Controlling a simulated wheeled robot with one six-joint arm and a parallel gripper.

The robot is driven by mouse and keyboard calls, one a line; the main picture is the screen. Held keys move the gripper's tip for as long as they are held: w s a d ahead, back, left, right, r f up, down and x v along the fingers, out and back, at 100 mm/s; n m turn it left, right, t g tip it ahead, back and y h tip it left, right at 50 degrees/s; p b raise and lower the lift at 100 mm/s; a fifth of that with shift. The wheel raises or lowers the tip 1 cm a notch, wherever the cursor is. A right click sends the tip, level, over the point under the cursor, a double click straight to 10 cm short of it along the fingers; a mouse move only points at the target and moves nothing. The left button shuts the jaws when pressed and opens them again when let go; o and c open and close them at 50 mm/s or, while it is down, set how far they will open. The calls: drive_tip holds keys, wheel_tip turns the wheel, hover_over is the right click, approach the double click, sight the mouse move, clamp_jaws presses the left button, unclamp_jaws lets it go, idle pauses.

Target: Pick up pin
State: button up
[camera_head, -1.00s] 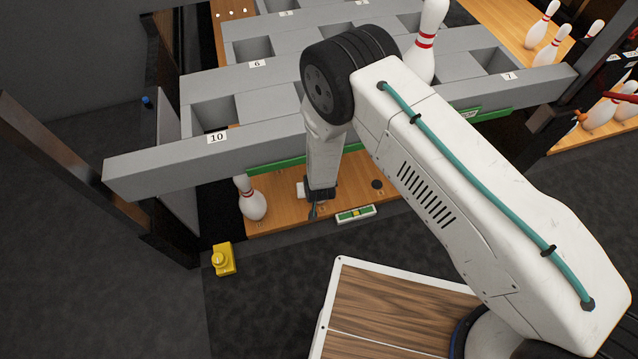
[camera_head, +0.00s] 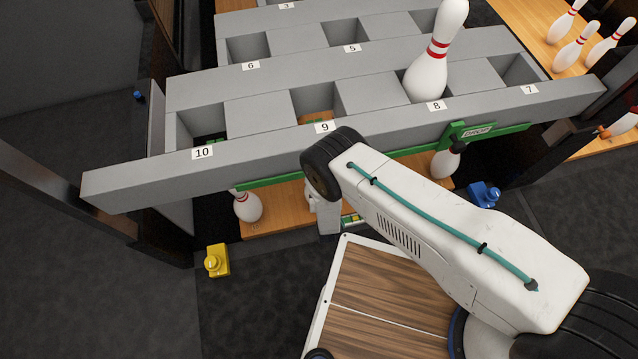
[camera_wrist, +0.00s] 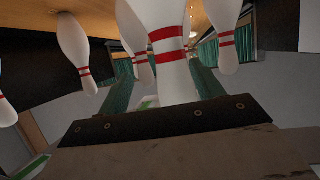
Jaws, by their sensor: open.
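Several white pins with red bands show upside down in the wrist view. The nearest pin (camera_wrist: 168,42) is large and lies between the two teal fingers of my open gripper (camera_wrist: 158,75). Its narrow end is hidden behind the dark gripper plate, and I cannot tell whether the fingers touch it. Other pins stand behind it, at left (camera_wrist: 75,50) and right (camera_wrist: 227,45). In the head view a pin stands in the rack by label 8 (camera_head: 428,68). Two more stand below the rack, left (camera_head: 247,206) and right (camera_head: 444,163). My arm hides my fingers there.
The grey slotted rack (camera_head: 262,137) overhangs the wooden deck (camera_head: 282,212), with a green bar (camera_head: 410,150) along its front. A yellow device (camera_head: 217,260) and a blue device (camera_head: 485,195) sit on the dark floor. More pins stand at upper right (camera_head: 575,47).

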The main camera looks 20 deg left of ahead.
drive_tip(key=x, duration=0.2)
drive_tip(key=a+x, duration=0.1)
drive_tip(key=x, duration=0.3)
drive_tip(key=shift+a+f, duration=0.2)
drive_tip(key=shift+a, duration=0.15)
drive_tip(key=c, duration=1.3)
drive_tip(key=shift+w+r, duration=0.1)
clamp_jaws()
drive_tip(key=shift+r, duration=0.1)
drive_tip(key=shift+a+r, duration=0.1)
drive_tip(key=shift+r, duration=1.6)
drive_tip(key=s+d+r, duration=0.1)
drive_tip(key=s+d, duration=0.8)
drive_tip(key=d, duration=0.3)
drive_tip(key=shift+s+d, duration=0.4)
drive_tip(key=shift+r, duration=0.15)
